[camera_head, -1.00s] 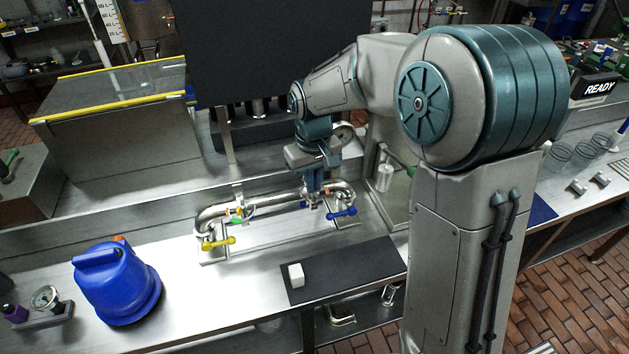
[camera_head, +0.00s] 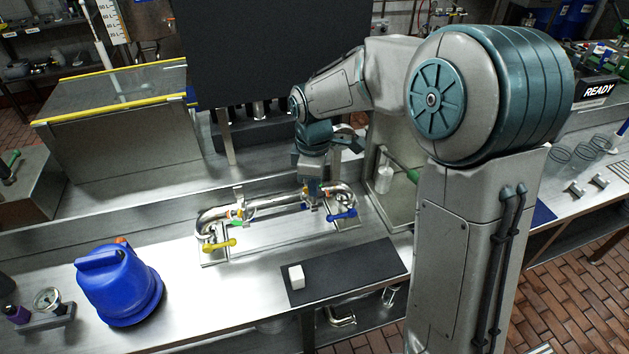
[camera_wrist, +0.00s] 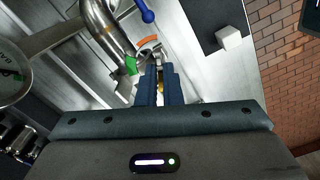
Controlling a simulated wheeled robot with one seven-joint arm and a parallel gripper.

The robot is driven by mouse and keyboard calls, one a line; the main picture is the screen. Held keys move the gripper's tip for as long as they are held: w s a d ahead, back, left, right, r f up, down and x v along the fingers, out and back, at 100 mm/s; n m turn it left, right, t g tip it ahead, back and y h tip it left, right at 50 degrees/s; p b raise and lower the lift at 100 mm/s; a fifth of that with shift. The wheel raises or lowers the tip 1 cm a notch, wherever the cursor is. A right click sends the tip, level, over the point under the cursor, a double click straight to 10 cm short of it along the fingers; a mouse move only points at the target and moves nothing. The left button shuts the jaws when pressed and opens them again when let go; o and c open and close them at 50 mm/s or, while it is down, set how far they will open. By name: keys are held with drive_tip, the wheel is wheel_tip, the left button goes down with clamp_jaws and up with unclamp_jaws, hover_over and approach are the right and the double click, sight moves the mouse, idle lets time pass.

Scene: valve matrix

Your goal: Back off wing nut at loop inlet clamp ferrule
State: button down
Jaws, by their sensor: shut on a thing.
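The polished pipe loop (camera_head: 270,206) stands on the steel bench, with a yellow-handled valve (camera_head: 220,245) at its left end and a blue-handled valve (camera_head: 343,214) at its right end. My gripper (camera_head: 312,203) points down at the right end of the loop, beside the blue handle. In the wrist view, the blue fingers (camera_wrist: 159,78) are close together at the clamp ferrule (camera_wrist: 147,54) by the pipe bend (camera_wrist: 103,25). The fingers are shut on the wing nut, which they mostly hide. Green and orange tags sit near the clamp.
A blue jug (camera_head: 118,284) stands at the left of the bench. A white block (camera_head: 296,277) lies on a dark mat (camera_head: 352,273) in front of the loop. A dark panel (camera_head: 270,50) rises behind it. A pressure gauge (camera_wrist: 14,76) is close by in the wrist view.

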drive_tip(key=shift+r+n+p, duration=0.1)
drive_tip(key=shift+n+p, duration=0.35)
drive_tip(key=shift+n, duration=1.45)
drive_tip(key=c, duration=1.6)
unclamp_jaws()
wheel_tip(320, 180, up, 14)
drive_tip(key=shift+f+b, duration=0.15)
drive_tip(key=shift+b, duration=0.45)
drive_tip(key=s+d+f+m+t, duration=0.1)
drive_tip(key=s+d+f+m, duration=0.1)
drive_tip(key=s+d+m, duration=0.2)
drive_tip(key=s+d+f+m+t, duration=0.1)
drive_tip(key=s+d+m, duration=0.4)
drive_tip(key=s+m, duration=0.4)
drive_tip(key=s+d+f+m+t, duration=0.1)
drive_tip(key=s+d+f+m, duration=0.1)
drive_tip(key=s+d+m, duration=0.3)
drive_tip(key=shift+s+f+m+t, duration=0.15)
drive_tip(key=shift+s+m, duration=0.3)
drive_tip(key=shift+s, duration=0.05)
drive_tip(key=shift+s+f+m+t, duration=0.15)
drive_tip(key=shift+s+m, duration=0.3)
